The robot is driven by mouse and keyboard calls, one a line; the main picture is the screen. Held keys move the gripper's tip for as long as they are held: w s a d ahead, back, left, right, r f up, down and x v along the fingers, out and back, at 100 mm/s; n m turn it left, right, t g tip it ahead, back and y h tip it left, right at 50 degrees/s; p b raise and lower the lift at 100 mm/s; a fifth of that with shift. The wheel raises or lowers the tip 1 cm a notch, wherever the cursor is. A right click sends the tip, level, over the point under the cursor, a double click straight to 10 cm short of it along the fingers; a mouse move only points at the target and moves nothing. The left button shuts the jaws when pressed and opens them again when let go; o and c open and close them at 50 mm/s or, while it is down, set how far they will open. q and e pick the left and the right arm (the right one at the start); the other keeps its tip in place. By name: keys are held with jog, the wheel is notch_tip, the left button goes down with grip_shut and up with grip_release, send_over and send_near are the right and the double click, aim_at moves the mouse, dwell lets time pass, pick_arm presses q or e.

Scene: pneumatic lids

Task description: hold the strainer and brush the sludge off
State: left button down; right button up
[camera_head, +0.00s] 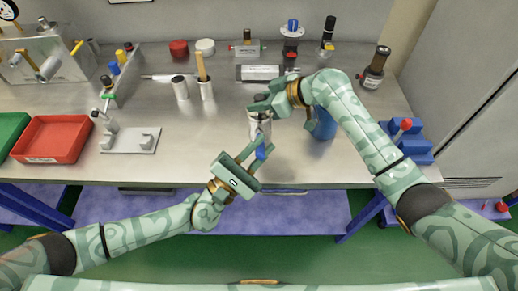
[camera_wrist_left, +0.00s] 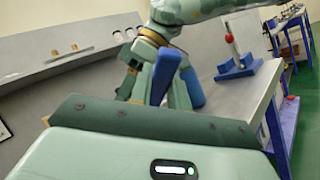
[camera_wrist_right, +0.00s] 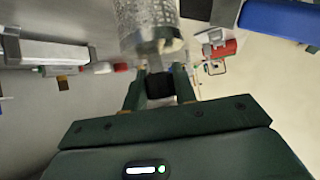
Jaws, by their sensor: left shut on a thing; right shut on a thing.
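The strainer, a perforated metal cylinder (camera_wrist_right: 148,22), shows at the top of the right wrist view. It also shows in the head view (camera_head: 259,126), above the table's front part. My right gripper (camera_head: 264,103) is shut on its dark end (camera_wrist_right: 160,87) and holds it from the far side. My left gripper (camera_head: 258,148) is shut on a blue piece (camera_head: 261,152), likely the brush handle, just in front of the strainer. The blue piece also shows in the left wrist view (camera_wrist_left: 166,76). Bristles are not visible, and I cannot tell whether brush and strainer touch.
A blue cylinder (camera_head: 324,124) stands right of the strainer, partly behind my right arm. A red bin (camera_head: 52,139) and a grey plate fixture (camera_head: 130,140) lie left. A blue block with a red-knobbed lever (camera_head: 406,140) is at right.

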pick_arm(q)
jog(key=shift+f, duration=0.15)
pick_arm(e)
jog(key=shift+f, duration=0.1)
pick_arm(q)
jog(key=shift+f, duration=0.5)
jog(key=shift+f, duration=0.1)
jog(key=shift+f, duration=0.5)
jog(key=shift+f, duration=0.1)
jog(key=shift+f, duration=1.1)
jog(key=shift+s, duration=0.1)
